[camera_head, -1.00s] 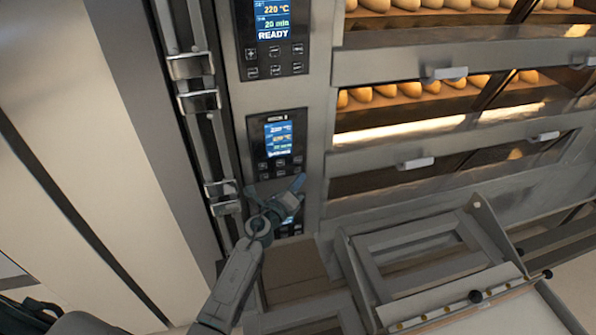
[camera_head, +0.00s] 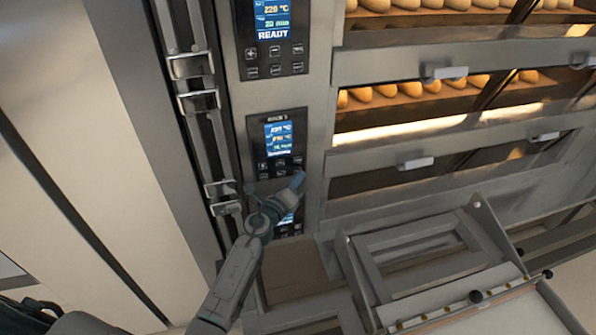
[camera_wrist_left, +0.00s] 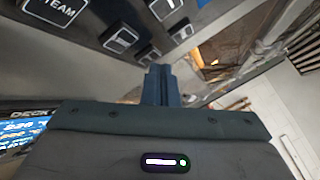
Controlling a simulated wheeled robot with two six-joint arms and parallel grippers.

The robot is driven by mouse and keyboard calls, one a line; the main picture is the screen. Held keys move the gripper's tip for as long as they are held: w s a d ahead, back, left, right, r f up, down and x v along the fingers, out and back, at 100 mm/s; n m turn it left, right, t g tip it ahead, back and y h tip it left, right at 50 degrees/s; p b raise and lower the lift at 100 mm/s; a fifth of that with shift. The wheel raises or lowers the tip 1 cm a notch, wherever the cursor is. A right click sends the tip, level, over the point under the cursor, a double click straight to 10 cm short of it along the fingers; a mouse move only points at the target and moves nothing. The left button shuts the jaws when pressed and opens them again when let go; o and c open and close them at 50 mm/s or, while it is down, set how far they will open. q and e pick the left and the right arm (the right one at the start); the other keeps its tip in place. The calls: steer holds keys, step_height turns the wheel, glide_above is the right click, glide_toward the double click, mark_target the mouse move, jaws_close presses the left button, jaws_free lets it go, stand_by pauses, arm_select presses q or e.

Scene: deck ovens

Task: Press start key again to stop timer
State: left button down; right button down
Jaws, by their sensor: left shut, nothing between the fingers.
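The middle control panel (camera_head: 277,130) has a lit blue screen (camera_head: 279,138) with rows of keys (camera_head: 280,163) below it. My left gripper (camera_head: 298,181) is at the lower right of these keys, its fingers together and empty. It covers part of the lower key row and part of the panel beneath. In the left wrist view the shut fingers (camera_wrist_left: 160,85) point toward a panel with several white-framed keys (camera_wrist_left: 121,38). One key there reads "TEAM" (camera_wrist_left: 55,10), partly cut off. I cannot tell which key is start, or whether the fingertips touch one. My right gripper is not in view.
An upper panel (camera_head: 272,50) reads READY. A lower panel (camera_head: 289,228) is partly hidden by my gripper. Oven decks with loaves (camera_head: 385,92) and door handles (camera_head: 415,163) are at the right. A metal frame (camera_head: 420,250) stands at the lower right.

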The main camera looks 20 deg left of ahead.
arm_select(q)
steer(key=shift+w+a, duration=0.25)
steer(key=shift+w, duration=0.05)
stand_by(0.8)
steer(key=shift+s+d, duration=0.45)
steer(key=shift+s, duration=0.25)
steer(key=s+d, duration=0.1)
steer(key=s, duration=0.1)
steer(key=s+d+p, duration=0.1)
steer(key=s, duration=0.1)
steer(key=shift+d, duration=0.4)
stand_by(0.6)
